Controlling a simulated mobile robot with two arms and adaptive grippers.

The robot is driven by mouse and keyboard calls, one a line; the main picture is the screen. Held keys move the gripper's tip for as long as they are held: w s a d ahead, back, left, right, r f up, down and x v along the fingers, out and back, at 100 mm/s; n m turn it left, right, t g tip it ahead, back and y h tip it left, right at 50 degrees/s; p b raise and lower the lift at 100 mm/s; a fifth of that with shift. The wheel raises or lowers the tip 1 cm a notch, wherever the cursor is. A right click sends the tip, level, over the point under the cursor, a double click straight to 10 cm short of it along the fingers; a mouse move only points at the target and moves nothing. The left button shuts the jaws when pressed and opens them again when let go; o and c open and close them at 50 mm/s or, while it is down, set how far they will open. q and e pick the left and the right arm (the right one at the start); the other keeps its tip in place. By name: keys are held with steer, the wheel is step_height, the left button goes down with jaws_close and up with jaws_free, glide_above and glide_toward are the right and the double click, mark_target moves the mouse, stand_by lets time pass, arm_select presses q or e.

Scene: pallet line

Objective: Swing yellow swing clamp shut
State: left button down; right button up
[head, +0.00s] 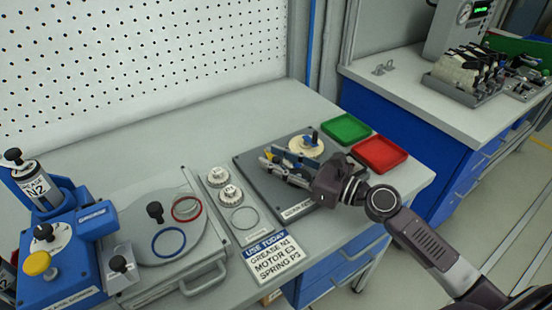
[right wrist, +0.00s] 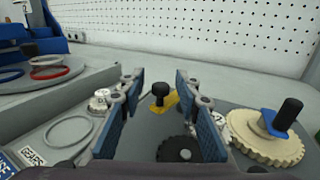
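The yellow swing clamp (right wrist: 168,103) shows in the right wrist view as a yellow bar with a black knob (right wrist: 160,90) standing on it. It sits on the dark fixture plate (head: 252,178), beyond a dark toothed gear (right wrist: 178,150). My right gripper (head: 274,160) is low over the plate and open. In the right wrist view its blue-padded fingers stand apart, one on each side of the clamp's knob, with nothing held. Whether a finger touches the clamp cannot be told. In the head view the gripper mostly hides the clamp. My left gripper is not in view.
A cream gear (head: 305,147) with a blue clamp and black knob stands right of my fingers. A green tray (head: 346,128) and a red tray (head: 380,154) lie beyond. White gears (head: 219,175) and a grey ring (head: 244,218) lie left of the plate.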

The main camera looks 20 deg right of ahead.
steer(key=v, duration=1.2)
steer(key=shift+c, duration=0.7)
